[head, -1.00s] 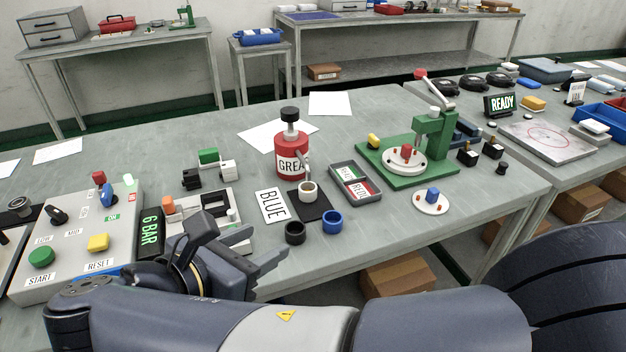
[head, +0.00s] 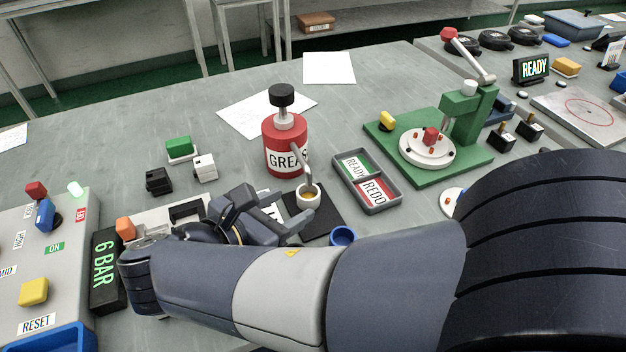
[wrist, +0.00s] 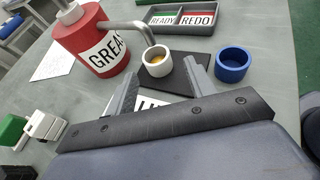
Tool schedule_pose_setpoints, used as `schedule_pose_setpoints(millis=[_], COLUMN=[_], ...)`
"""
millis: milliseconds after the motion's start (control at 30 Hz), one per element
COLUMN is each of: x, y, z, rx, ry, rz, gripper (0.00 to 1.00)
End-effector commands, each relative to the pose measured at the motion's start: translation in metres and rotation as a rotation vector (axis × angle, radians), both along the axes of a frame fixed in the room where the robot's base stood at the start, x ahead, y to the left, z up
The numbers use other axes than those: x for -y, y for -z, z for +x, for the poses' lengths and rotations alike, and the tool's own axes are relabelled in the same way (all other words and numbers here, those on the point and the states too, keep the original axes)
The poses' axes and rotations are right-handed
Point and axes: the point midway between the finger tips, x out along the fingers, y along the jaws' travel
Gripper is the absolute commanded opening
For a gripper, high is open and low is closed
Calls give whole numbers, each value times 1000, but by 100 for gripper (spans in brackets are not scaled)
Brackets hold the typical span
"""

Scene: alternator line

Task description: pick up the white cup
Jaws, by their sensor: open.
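The white cup (head: 308,196) stands upright on a black mat (head: 322,222), under the spout of the red grease pump (head: 285,145). Something yellowish shows inside it. In the wrist view the white cup (wrist: 156,61) is just beyond the fingertips and roughly between them. My gripper (wrist: 161,82) is open and empty, its two fingers apart and pointing toward the cup. In the head view my gripper (head: 281,213) is left of and nearer than the cup, partly hidden by my own arm.
A blue cup (wrist: 232,64) stands right of the white cup. The READY/REDO tray (head: 367,180) and a green press fixture (head: 440,140) lie farther right. Black and white blocks (head: 204,167) stand to the left. The pump spout overhangs the cup.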

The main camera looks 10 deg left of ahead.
Motion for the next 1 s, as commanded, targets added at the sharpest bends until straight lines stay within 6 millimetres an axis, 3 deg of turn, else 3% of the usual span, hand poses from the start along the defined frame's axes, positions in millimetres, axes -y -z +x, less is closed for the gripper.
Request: schedule_pose_setpoints(millis=[400, 767, 1000], x=[26, 29, 29], y=[21, 23, 23], z=[43, 50, 50], rx=[0, 1, 0], ry=[3, -1, -1], rz=[0, -1, 0], gripper=[52, 52, 32])
